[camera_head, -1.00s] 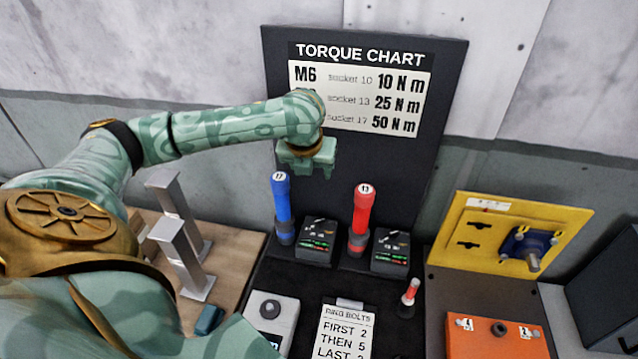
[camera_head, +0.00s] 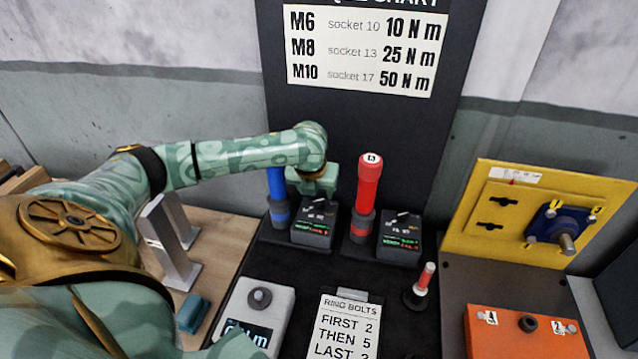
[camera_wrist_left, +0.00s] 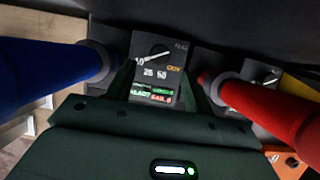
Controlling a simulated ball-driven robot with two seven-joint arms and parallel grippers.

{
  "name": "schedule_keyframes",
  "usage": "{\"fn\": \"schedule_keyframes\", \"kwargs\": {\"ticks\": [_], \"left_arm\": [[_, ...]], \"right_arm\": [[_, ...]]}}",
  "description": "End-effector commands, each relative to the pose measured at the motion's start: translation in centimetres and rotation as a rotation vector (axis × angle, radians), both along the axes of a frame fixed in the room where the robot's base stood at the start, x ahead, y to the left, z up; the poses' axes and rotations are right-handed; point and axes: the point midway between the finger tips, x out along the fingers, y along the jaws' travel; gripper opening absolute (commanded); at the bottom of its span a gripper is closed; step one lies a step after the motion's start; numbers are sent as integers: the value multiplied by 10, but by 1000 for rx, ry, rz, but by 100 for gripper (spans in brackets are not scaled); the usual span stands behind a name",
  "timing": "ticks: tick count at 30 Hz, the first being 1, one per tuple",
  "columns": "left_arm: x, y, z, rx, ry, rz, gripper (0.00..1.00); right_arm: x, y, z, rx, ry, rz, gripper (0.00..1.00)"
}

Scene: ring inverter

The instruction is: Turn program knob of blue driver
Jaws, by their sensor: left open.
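The blue driver (camera_head: 278,196) stands upright at the back of the black bench. Its dark control box (camera_head: 313,232) stands just right of it, with a knob on top and a green and red display. In the left wrist view the box's program knob (camera_wrist_left: 158,54) shows, with its pointer and the marks 10, 25 and 50 around it. My left gripper (camera_head: 318,196) is open and empty, pointing down just above the blue driver's box. In the wrist view its two fingers lie either side of the box face. My right gripper is not seen.
The red driver (camera_head: 368,190) and its box (camera_head: 399,240) stand close to the right. A small red-handled tool (camera_head: 424,280), a grey meter (camera_head: 258,305) and a ring bolts card (camera_head: 346,325) are in front. Black bench lies bare between them.

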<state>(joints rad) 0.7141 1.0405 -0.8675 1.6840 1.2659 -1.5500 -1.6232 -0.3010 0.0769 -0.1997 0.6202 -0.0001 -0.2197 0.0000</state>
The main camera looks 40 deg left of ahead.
Motion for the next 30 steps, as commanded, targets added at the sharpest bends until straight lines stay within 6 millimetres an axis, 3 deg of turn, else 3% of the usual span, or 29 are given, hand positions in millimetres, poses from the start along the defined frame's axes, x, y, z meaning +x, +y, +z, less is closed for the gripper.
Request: {"fn": "schedule_keyframes", "kwargs": {"ticks": [1, 7, 20, 24, 25, 30], "left_arm": [[4, 2, -15, 0, 3, 2, 52], [15, 8, -43, 0, 1, 0, 52], [19, 11, -51, 1, -2, -1, 52], [19, 11, -51, 1, -1, -1, 13], [19, 11, -51, 1, -1, -1, 8], [19, 10, -50, 1, -1, 2, 8]], "right_arm": [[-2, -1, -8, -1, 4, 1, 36], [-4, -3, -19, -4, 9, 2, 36], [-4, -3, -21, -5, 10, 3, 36], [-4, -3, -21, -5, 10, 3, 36], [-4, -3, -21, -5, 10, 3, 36], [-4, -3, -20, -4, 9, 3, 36]]}}
